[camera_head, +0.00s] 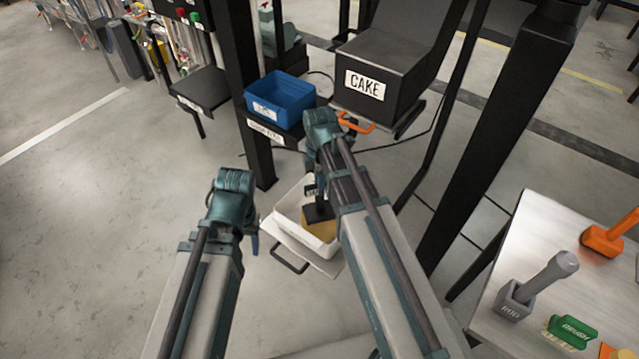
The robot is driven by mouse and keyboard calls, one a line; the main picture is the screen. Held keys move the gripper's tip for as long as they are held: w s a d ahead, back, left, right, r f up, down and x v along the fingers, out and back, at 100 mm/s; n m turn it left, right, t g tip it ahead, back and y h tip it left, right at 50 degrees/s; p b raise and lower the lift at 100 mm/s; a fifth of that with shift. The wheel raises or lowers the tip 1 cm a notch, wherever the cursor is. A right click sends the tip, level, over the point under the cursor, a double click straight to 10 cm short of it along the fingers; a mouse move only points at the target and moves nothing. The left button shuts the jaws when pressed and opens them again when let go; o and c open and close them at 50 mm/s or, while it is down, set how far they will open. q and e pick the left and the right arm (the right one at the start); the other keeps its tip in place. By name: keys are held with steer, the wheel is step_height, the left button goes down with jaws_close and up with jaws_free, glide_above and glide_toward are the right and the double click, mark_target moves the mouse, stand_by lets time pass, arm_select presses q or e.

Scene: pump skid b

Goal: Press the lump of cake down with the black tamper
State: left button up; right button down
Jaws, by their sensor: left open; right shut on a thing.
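The black tamper (318,211) hangs below my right gripper (314,188), which is shut on it; my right arm partly hides both. The tamper's flat foot is over the brownish-yellow lump of cake (322,228) and looks to be at or just above it; I cannot tell whether they touch. The cake lies in a white open box (284,217), partly covered by my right arm. My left gripper (252,242) is open and empty, just left of the white box, its fingers mostly hidden behind its wrist.
A black chute labelled CAKE (385,62) with an orange handle (357,124) stands behind the box. A blue bin (281,97) sits left of it. Black posts flank the area. A table (530,225) at right holds a grey tool (538,283), a green brush (572,330) and an orange tool (606,240).

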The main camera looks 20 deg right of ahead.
steer(key=shift+f+b, duration=0.55)
steer(key=shift+b, duration=0.05)
stand_by(1.7)
